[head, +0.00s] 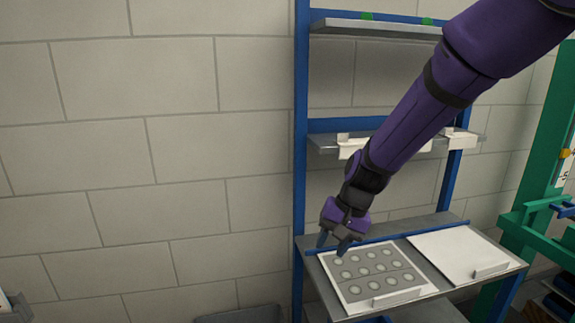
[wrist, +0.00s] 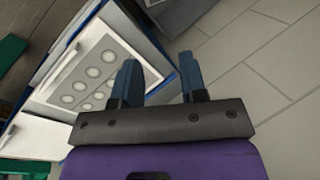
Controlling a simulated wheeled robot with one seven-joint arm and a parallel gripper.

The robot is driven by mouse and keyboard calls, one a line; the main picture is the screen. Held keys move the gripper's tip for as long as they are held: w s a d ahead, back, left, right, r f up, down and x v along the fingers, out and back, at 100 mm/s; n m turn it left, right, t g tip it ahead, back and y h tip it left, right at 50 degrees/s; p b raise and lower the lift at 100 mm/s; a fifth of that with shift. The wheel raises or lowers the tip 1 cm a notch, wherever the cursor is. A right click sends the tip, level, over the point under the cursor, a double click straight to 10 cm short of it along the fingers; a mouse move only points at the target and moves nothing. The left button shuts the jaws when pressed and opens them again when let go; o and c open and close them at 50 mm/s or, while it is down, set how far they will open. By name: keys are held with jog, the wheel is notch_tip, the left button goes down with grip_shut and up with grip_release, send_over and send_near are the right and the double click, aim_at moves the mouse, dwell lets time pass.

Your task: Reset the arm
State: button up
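My purple arm reaches down from the upper right in the head view. My gripper (head: 336,243) is over the left rear part of the lower shelf, close to the sheet with grey circles (head: 353,287). In the wrist view my gripper (wrist: 161,75) has two blue fingers spread apart with nothing between them. The circled sheet (wrist: 76,88) lies beyond the fingers there, on the left. I cannot tell whether the fingertips touch anything. No amber bottle is in view.
A blue-framed rack (head: 301,130) stands against a block wall (head: 150,150). Its lower shelf (head: 395,240) also bears a plain white sheet (head: 455,250). Higher shelves (head: 375,29) are above. A green frame (head: 545,175) stands at the right. Open space lies left of the rack.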

jog(key=s+d+r+n+t+h, duration=0.1)
jog(key=s+d+r+t+h, duration=0.1)
jog(key=s+d+r, duration=0.7)
jog(key=s+d+r+n+t+h, duration=0.1)
jog(key=s+d+r+t+h, duration=0.1)
jog(key=s+d+r, duration=0.8)
jog(key=s+d+t, duration=0.1)
jog(key=s, duration=0.3)
jog(key=shift+s+d, duration=0.25)
jog(key=shift+d, duration=0.05)
